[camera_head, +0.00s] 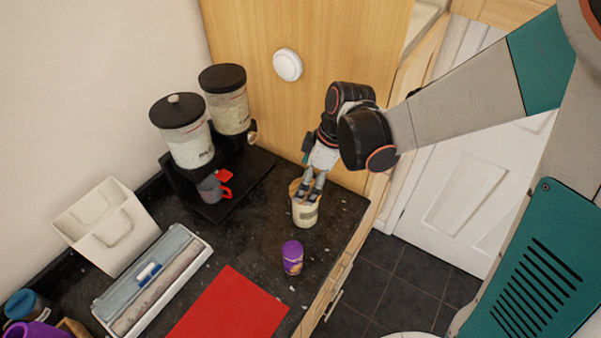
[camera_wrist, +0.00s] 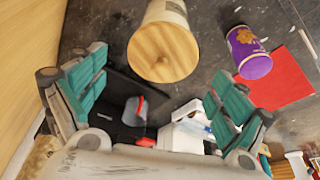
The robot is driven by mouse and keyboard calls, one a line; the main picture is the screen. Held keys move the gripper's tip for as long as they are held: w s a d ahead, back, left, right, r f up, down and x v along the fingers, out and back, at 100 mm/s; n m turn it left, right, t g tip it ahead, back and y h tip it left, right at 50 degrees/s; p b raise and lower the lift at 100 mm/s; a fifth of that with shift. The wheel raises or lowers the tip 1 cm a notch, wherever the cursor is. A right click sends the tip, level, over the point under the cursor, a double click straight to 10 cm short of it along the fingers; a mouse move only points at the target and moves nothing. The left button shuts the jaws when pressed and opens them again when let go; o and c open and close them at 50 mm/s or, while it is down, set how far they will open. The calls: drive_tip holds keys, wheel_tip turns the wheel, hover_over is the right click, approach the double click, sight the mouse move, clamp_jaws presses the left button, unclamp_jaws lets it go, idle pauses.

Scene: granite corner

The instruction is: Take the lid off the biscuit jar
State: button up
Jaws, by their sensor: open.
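The biscuit jar (camera_head: 305,214) is a small cream jar standing on the dark granite worktop near its right edge. Its round wooden lid (camera_wrist: 162,53) sits on the jar in the wrist view, where the cream jar body (camera_wrist: 168,12) shows behind it. My gripper (camera_head: 309,193) is right over the lid in the head view and hides part of it. In the wrist view my gripper (camera_wrist: 155,85) has its teal-padded fingers spread wide and empty, with the lid toward the upper middle of the gap. I cannot tell whether a fingertip touches the lid.
A purple tub (camera_head: 292,257) stands close in front of the jar, beside a red mat (camera_head: 232,306). Two dispensers on a black stand (camera_head: 250,178) with a grey mug (camera_head: 209,189) are to the left. A wooden panel (camera_head: 300,100) rises behind.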

drive_tip(key=shift+x, duration=1)
drive_tip(key=c, duration=1.1)
drive_tip(key=shift+r, duration=0.15)
